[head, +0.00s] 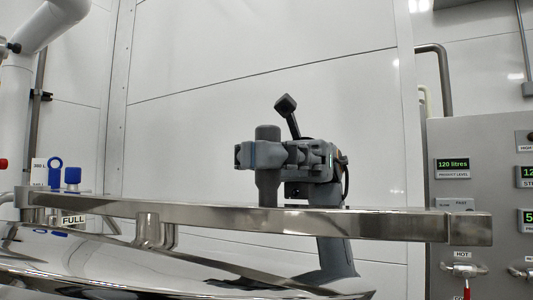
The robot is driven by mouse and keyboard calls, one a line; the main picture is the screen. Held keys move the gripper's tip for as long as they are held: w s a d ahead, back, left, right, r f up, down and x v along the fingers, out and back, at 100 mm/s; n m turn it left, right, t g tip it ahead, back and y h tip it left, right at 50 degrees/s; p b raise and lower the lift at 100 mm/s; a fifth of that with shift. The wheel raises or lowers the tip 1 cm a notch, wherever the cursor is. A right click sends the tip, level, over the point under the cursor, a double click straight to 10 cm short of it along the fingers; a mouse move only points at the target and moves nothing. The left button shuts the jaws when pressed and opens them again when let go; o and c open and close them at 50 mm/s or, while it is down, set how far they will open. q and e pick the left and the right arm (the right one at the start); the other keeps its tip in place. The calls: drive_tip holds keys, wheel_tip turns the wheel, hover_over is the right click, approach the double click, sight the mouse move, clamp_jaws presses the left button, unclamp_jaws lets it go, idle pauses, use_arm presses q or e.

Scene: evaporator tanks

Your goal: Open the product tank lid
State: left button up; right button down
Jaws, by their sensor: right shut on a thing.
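The polished steel tank lid (140,265) fills the lower left, its curved top reflecting the room. A long flat steel bar (370,222) runs across above it, with a short steel post (154,230) beneath. A dark grey upright knob-like handle (267,190) stands on the bar right of the middle. My right gripper (255,155) comes from the right and is shut around this handle, covering its middle. The handle's top shows above the fingers and its lower part below. The lid's far edge and hinge are hidden. My left gripper is not in view.
A grey control panel (485,185) with green displays and red-handled taps (465,270) stands at the right. A label reading FULL (74,220) and blue fittings (72,178) are at the left. White wall panels (200,120) stand behind; the space above the bar is clear.

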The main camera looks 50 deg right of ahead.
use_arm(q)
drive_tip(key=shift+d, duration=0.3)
use_arm(e)
drive_tip(key=shift+w+d, duration=0.15)
drive_tip(key=shift+d, duration=0.15)
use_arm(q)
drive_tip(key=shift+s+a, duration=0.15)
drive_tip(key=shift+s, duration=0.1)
use_arm(e)
drive_tip(key=c, duration=1.2)
unclamp_jaws()
drive_tip(key=shift+o, duration=0.2)
drive_tip(key=v, duration=1.1)
drive_tip(key=shift+d, duration=0.4)
drive_tip(key=shift+w, duration=0.1)
drive_tip(key=shift+f, duration=0.1)
